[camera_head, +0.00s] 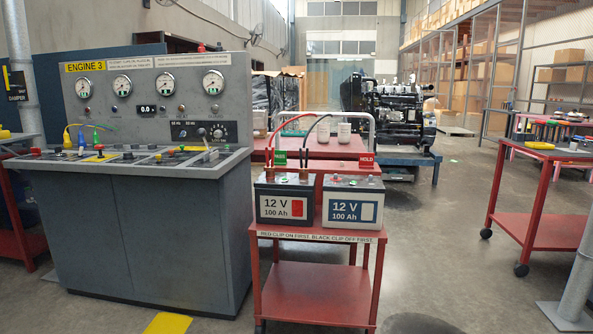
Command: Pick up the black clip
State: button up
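Two 12 V batteries stand side by side on a red cart: the left battery (284,204) and the right battery (352,206). A red cable (270,140) arcs down to the left terminal of the left battery. A black cable (306,136) arcs down toward its right terminal. A small dark clip (304,168) appears at that cable's lower end, seemingly at the terminal. It is too small to tell its exact shape or grip. My gripper is not in view.
The red cart (318,291) carries a grey rail, a green tag (281,157) and a red HOLD tag (367,160). The grey ENGINE 3 console (160,235) stands close on the left. A red table (545,232) is at right. Floor between cart and table is clear.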

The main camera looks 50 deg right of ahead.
aim_at(304, 163)
jog(key=z, duration=0.1)
jog(key=i, duration=0.95)
jog(key=u, duration=0.05)
